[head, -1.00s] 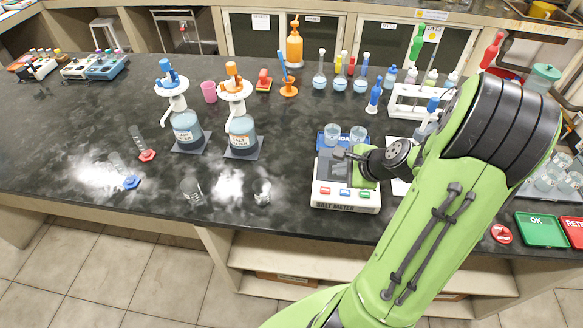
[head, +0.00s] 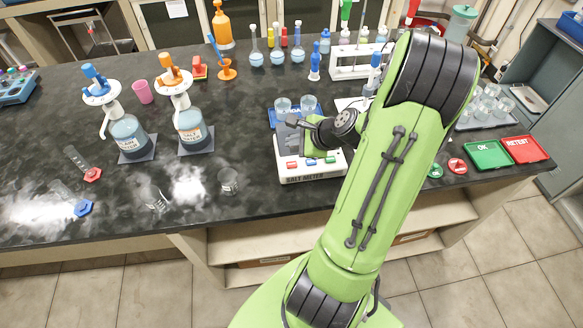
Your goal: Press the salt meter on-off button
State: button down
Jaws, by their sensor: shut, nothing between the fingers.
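The salt meter (head: 312,175) is a white box with its name on the front, standing near the bench's front edge. A red button (head: 292,165), a blue button (head: 311,161) and a green button (head: 330,159) sit in a row along its front. Which one is the on-off button cannot be read. My gripper (head: 292,121) is shut and empty, above the back part of the meter and behind the button row, pointing left. My wrist hides part of the meter's top. Whether the fingers touch the meter cannot be told.
Two beakers (head: 283,106) stand just behind the gripper by a blue tray (head: 272,117). Two dispenser bottles (head: 191,128) stand to the left. A white rack (head: 350,72) stands behind, and a green OK tray (head: 487,155) lies right.

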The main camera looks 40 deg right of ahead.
aim_at(294, 166)
notch_tip(294, 166, down, 6)
jog(key=b, duration=0.4)
jog(key=shift+r, duration=0.1)
dwell(1.6)
jog(key=shift+f+b, duration=0.3)
jog(key=shift+f, duration=0.1)
jog(key=shift+f+b, duration=0.3)
jog(key=shift+f, duration=0.2)
dwell(0.4)
jog(key=shift+r, duration=0.15)
jog(key=shift+r+p, duration=0.8)
jog(key=shift+p, duration=0.1)
notch_tip(294, 166, up, 5)
jog(key=p, duration=0.5)
jog(key=shift+r, duration=0.1)
